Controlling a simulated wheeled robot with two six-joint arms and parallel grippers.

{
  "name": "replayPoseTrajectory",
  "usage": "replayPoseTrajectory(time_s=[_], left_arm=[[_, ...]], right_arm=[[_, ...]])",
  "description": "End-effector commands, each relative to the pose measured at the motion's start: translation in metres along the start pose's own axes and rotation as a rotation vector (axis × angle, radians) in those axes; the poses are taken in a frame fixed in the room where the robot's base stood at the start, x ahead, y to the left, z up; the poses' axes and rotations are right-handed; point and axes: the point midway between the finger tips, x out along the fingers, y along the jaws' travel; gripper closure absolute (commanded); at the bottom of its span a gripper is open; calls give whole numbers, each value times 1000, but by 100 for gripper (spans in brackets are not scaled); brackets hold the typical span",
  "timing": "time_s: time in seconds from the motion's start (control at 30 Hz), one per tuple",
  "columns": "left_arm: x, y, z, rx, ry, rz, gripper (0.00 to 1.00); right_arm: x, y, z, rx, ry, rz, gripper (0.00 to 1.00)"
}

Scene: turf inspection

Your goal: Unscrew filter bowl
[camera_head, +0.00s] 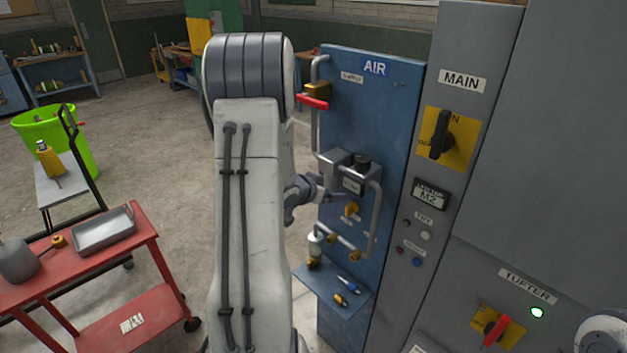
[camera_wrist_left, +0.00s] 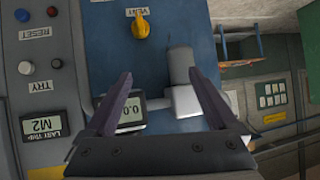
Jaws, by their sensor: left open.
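The blue air panel (camera_head: 395,110) carries a grey filter unit (camera_head: 336,160) with a small gauge. In the left wrist view, which is upside down, a grey cylindrical bowl (camera_wrist_left: 180,64) is attached to a pale block (camera_wrist_left: 187,101), beside the gauge display (camera_wrist_left: 127,112) reading 0.0. My left gripper (camera_head: 333,195) is at the panel, just below the filter unit. In the wrist view its two dark fingers (camera_wrist_left: 160,77) are spread, with the bowl near the right-hand finger. Contact cannot be told.
A yellow vent knob (camera_wrist_left: 140,26) is near the bowl. A red-handled supply valve (camera_head: 313,101) and pipes are above and around the unit. A red cart (camera_head: 125,250) stands left.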

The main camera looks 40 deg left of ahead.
Motion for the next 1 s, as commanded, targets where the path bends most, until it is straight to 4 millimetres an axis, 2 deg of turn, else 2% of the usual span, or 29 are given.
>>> replayPoseTrajectory(time_s=[0.03, 0.13, 0.23, 0.37, 0.47, 0.8, 1.0], left_arm=[[-2, -16, 4, -15, 36, 6, 8], [-6, -32, 6, -31, 104, 35, 8], [-9, -41, 7, -41, 150, 58, 8], [-6, -43, 5, -44, 171, 74, 8], [5, -42, 2, -44, 171, 76, 8], [64, -37, -9, -42, 170, 75, 8], [85, -36, -11, -43, 169, 73, 8]], right_arm=[[0, 0, 0, 0, 0, 0, 100], [0, 0, 0, 0, 0, 0, 100], [0, 0, 0, 0, 0, 0, 100], [-3, 0, 0, 0, 0, 0, 100], [-8, -1, 0, -1, 0, 0, 100], [-30, -2, -2, -5, 0, 0, 100], [-38, -3, -2, -6, 0, 0, 100]])
